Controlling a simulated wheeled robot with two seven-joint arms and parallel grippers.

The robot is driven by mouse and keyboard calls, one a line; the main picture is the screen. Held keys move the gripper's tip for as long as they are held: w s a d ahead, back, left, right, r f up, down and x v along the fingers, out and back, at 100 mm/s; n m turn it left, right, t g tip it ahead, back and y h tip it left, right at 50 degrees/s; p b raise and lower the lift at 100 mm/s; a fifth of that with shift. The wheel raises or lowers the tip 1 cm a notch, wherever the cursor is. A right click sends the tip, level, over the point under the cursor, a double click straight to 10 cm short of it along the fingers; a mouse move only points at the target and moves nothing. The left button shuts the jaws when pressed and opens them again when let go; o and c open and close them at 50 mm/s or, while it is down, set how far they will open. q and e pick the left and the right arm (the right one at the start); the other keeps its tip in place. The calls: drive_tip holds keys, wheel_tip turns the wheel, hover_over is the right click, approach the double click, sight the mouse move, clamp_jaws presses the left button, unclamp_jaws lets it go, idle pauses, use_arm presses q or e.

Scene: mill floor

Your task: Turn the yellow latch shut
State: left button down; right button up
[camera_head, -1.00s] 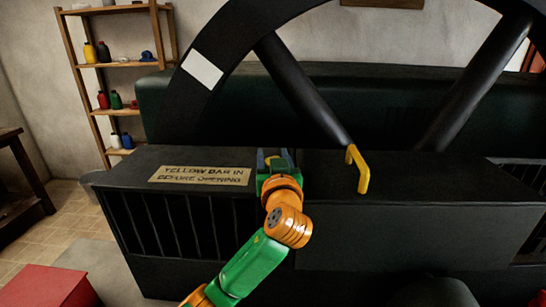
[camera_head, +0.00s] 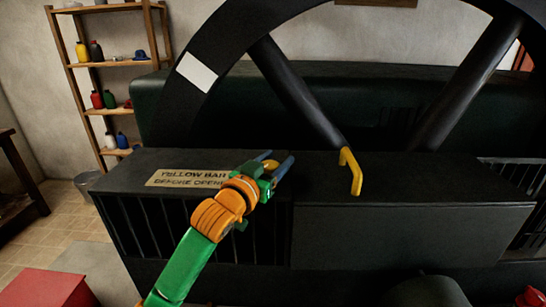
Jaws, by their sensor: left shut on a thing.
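A small yellow piece, the yellow latch (camera_head: 270,163), shows between the fingers of my left gripper (camera_head: 275,165) on top of the black machine housing. My left gripper is shut on it, tilted toward the upper right, and its fingers and palm hide most of the latch. How far the latch is turned cannot be told. My right gripper is not in view.
A bent yellow bar (camera_head: 352,172) stands by the foot of a black wheel spoke (camera_head: 300,95), right of my gripper. A sign (camera_head: 180,179) on the housing (camera_head: 400,220) is partly covered by my arm. A red box (camera_head: 45,287) sits lower left.

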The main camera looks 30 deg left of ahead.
sight(269, 173)
use_arm(q)
drive_tip(key=shift+d+m+h, duration=0.25)
drive_tip(key=shift+m+h, duration=0.65)
drive_tip(key=shift+h, duration=0.5)
drive_tip(key=shift+c, duration=1.3)
unclamp_jaws()
drive_tip(key=shift+w, duration=0.1)
drive_tip(key=shift+f, duration=0.1)
drive_tip(key=s+b, duration=0.1)
drive_tip(key=s, duration=0.1)
drive_tip(key=s+b, duration=0.1)
drive_tip(key=s, duration=0.1)
drive_tip(key=s+b, duration=0.1)
drive_tip(key=s, duration=0.2)
drive_tip(key=shift+a, duration=0.3)
drive_tip(key=shift+s, duration=0.15)
